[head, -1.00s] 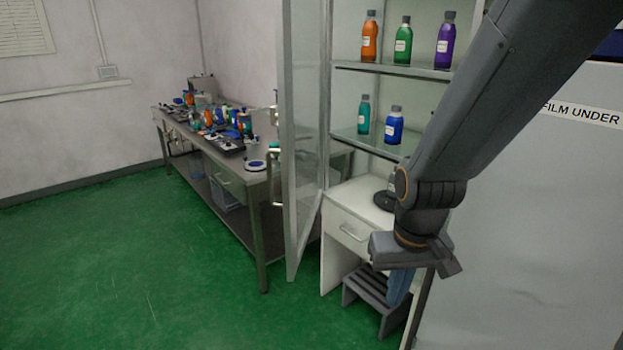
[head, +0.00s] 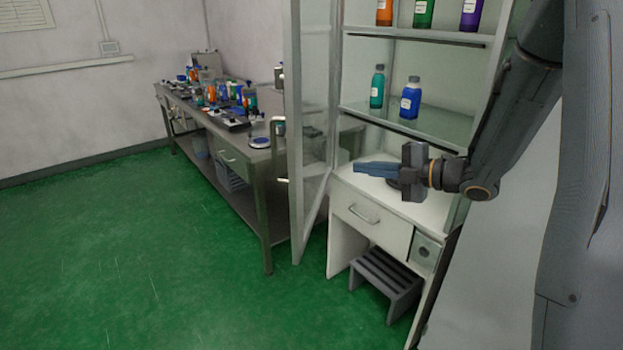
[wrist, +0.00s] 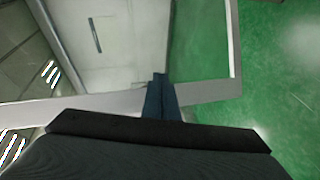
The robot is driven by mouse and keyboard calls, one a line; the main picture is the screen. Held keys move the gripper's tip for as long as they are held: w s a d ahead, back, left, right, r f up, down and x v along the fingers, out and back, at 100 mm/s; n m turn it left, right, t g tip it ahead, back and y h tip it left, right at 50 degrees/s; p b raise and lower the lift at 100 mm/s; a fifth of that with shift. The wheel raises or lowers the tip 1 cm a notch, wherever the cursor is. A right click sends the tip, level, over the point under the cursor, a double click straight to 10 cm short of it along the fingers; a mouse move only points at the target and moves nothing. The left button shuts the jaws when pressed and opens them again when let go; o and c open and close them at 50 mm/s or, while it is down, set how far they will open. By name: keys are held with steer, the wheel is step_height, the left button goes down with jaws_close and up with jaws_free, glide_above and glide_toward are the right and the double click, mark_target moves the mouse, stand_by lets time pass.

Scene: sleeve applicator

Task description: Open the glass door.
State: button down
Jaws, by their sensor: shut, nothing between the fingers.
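The glass door (head: 296,140) of the cabinet stands swung open toward the left, roughly at right angles to the shelves, with a metal pull handle (head: 277,150) on its outer left face. My gripper (head: 356,169) points left, in front of the cabinet opening, on the inner side of the door. It is shut and empty, with a gap to the door in the head view. In the wrist view the fingers (wrist: 160,95) appear in front of the door's pale frame (wrist: 210,93). I cannot tell from that view whether they touch it.
The cabinet's glass shelves hold several coloured bottles (head: 410,98). Below are a white drawer (head: 370,222) and a grey step stool (head: 388,280). A metal workbench (head: 232,165) with equipment stands behind the door. Green floor (head: 120,260) is clear at left.

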steer(key=s+n+g+y, duration=0.4)
steer(key=s+n+y, duration=0.1)
steer(key=s+n, duration=0.1)
steer(key=p, duration=0.4)
glide_toward(297, 171)
steer(key=x, duration=0.5)
steer(key=shift+a+r, duration=0.1)
steer(key=shift+a, duration=0.05)
steer(key=shift+w+a, duration=0.3)
steer(key=shift+a, duration=0.25)
